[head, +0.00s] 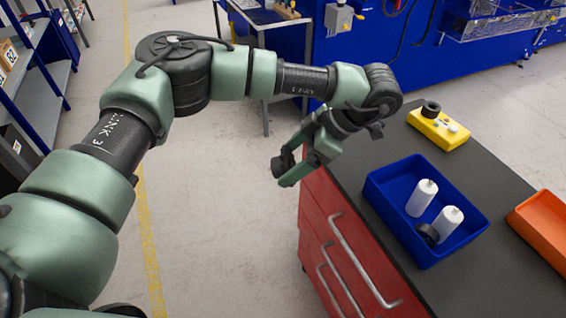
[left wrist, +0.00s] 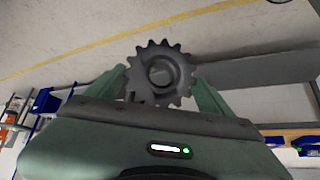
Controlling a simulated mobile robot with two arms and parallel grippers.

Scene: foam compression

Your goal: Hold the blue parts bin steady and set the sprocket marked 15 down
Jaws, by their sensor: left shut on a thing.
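The blue parts bin (head: 396,226) sits upright on the dark top of the red cabinet. Two white cylinders (head: 421,198) and a small dark round part (head: 428,234) lie inside it. My left gripper (head: 284,172) hangs in the air to the left of the cabinet, over the floor and clear of the bin. It is shut on a dark grey toothed sprocket (left wrist: 160,74), which shows between the green fingers in the left wrist view. No number can be read on the sprocket. My right gripper is in neither view, and nothing touches the bin.
A yellow block (head: 438,126) with a dark ring and white knobs on it stands behind the bin. An orange bin (head: 543,222) stands at the right edge. The red cabinet (head: 328,215) has protruding drawer handles. Bare worktop shows around the bin.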

